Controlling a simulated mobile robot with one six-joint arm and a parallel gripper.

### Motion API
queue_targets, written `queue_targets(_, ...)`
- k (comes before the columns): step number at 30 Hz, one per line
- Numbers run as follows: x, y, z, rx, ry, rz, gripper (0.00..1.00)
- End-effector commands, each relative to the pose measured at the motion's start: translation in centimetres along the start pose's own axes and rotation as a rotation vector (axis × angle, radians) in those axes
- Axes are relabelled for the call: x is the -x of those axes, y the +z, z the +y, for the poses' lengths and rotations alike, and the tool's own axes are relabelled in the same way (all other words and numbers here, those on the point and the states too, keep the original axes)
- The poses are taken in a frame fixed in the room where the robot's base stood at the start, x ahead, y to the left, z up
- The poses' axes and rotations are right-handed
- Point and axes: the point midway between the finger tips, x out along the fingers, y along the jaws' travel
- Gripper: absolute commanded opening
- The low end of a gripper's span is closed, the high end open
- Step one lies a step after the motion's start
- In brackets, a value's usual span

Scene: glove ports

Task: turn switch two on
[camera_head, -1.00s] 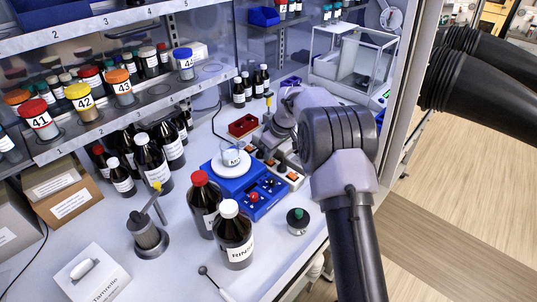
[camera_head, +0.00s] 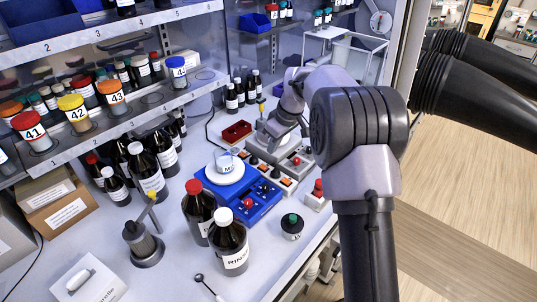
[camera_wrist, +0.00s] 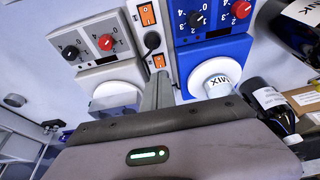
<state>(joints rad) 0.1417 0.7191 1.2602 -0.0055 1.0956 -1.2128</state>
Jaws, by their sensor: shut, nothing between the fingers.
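A light power strip (camera_head: 279,180) with orange rocker switches lies between the blue hotplate stirrer and the grey one. In the wrist view, one orange switch (camera_wrist: 147,14) is near the top and another orange switch (camera_wrist: 158,62) is just beyond the fingertips. A black plug (camera_wrist: 152,41) sits between these two. No switch number is readable, so I cannot tell which is switch two or its setting. My gripper (camera_wrist: 158,82) is shut and empty, pointing along the strip; contact cannot be judged.
The blue stirrer (camera_head: 240,196) carries a beaker; the grey stirrer (camera_head: 291,157) is on the strip's other side. Brown bottles (camera_head: 229,250) stand in front. A red-topped box (camera_head: 317,195) and a green-capped jar (camera_head: 292,226) are near the bench edge. A red tray (camera_head: 236,131) lies behind.

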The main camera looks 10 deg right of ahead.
Motion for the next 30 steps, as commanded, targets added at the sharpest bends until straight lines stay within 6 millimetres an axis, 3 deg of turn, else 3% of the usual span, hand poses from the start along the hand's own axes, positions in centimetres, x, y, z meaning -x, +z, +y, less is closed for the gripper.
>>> queue_targets(1,1.6,-0.1,0.0,-0.001,0.001,0.002,0.0)
queue_targets(6,5.3,-0.1,0.0,0.0,0.002,0.002,0.0)
queue_targets(13,7.8,0.0,-0.1,0.0,0.001,0.002,0.0)
queue_targets(23,7.9,-0.1,-0.1,0.0,0.0,0.002,0.0)
queue_targets(27,5.0,-1.9,0.0,0.002,-0.003,-0.001,0.0)
queue_targets(30,4.2,-2.3,0.1,0.0,-0.001,0.001,0.0)
